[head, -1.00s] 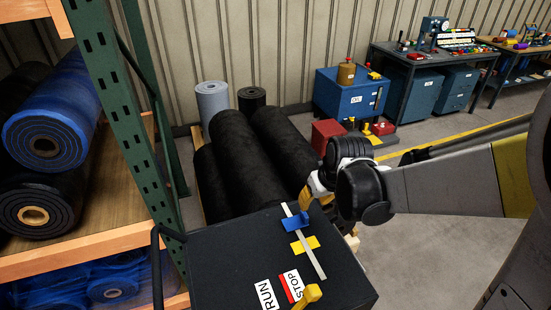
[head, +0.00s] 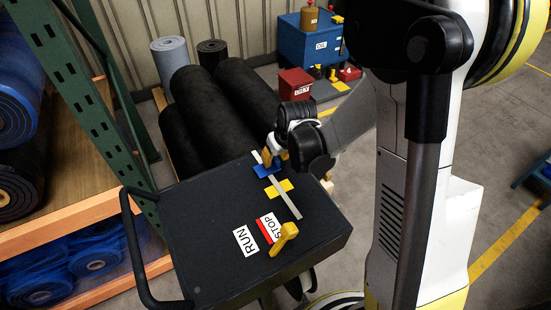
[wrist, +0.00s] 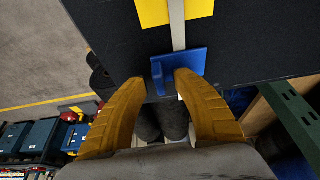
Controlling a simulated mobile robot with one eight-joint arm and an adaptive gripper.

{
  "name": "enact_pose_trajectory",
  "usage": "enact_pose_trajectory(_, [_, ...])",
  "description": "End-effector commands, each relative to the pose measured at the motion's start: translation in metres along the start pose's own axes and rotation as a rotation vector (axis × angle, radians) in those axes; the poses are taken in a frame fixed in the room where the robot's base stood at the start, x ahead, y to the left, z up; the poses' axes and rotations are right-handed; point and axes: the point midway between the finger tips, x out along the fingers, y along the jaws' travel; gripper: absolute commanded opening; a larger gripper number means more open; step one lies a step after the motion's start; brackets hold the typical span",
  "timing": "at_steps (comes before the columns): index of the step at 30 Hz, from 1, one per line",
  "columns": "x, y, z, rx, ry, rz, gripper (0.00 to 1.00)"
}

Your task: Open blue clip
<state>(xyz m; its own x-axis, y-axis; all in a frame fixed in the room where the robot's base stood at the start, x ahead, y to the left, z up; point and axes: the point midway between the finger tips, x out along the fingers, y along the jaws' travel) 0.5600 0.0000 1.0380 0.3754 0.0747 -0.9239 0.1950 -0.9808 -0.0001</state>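The blue clip (head: 262,171) sits across the far end of a pale strip on the dark box top. In the wrist view the blue clip (wrist: 186,62) has a flat plate and a raised tab. My gripper (head: 271,157) is at the clip, over the box's far edge. In the wrist view my gripper (wrist: 160,78) is open. Its two yellow fingers point at the clip, with the raised tab between their tips, and small gaps seem to show on both sides. In the head view the fingers are partly hidden by my wrist.
A yellow clip (head: 279,189) sits further along the strip (head: 287,204). A yellow lever (head: 284,238) stands by the RUN and STOP labels. A black handle bar (head: 131,248) edges the box at left. Black rolls (head: 213,115) lie behind; a green rack post (head: 75,85) stands left.

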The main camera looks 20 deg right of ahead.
Motion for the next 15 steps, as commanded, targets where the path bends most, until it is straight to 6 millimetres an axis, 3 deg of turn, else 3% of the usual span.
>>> enact_pose_trajectory(3, [-0.0004, 0.0000, 0.0000, 0.000, 0.000, 0.000, 0.30])
enact_pose_trajectory(6, [-0.0004, -0.0001, 0.0000, 0.000, 0.000, 0.000, 0.00])
enact_pose_trajectory(15, [-0.0005, -0.0002, 0.0000, 0.000, 0.000, 0.000, 0.00])
